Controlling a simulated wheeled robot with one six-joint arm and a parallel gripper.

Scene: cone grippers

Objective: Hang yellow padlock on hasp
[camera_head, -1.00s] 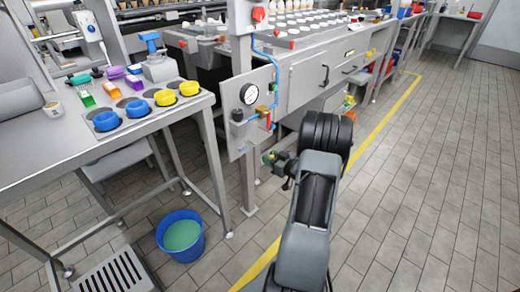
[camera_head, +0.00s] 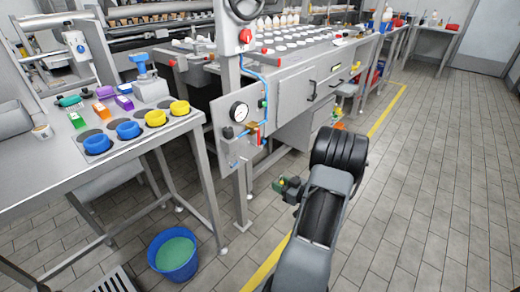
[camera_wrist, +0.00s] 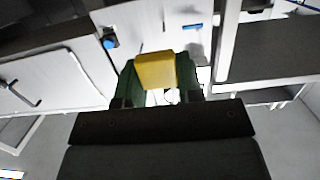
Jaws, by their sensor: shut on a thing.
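My gripper (camera_head: 281,186) is low in front of and to the right of the valve panel in the head view. The wrist view shows its green fingers (camera_wrist: 128,84) shut on the yellow padlock (camera_wrist: 155,70), whose body sits between them. The padlock's shackle cannot be made out. The grey panel (camera_head: 222,150) carries a round gauge (camera_head: 239,112), a blue pipe and a red handle (camera_head: 263,133). I cannot pick out the hasp for certain. The panel appears apart from my gripper.
A steel table (camera_head: 60,172) at left bears blue cups (camera_head: 128,130), yellow cups (camera_head: 179,108) and small coloured blocks. A blue bucket (camera_head: 174,257) stands on the floor below. A steel leg (camera_head: 240,200) stands under the panel. The tiled floor at right is clear.

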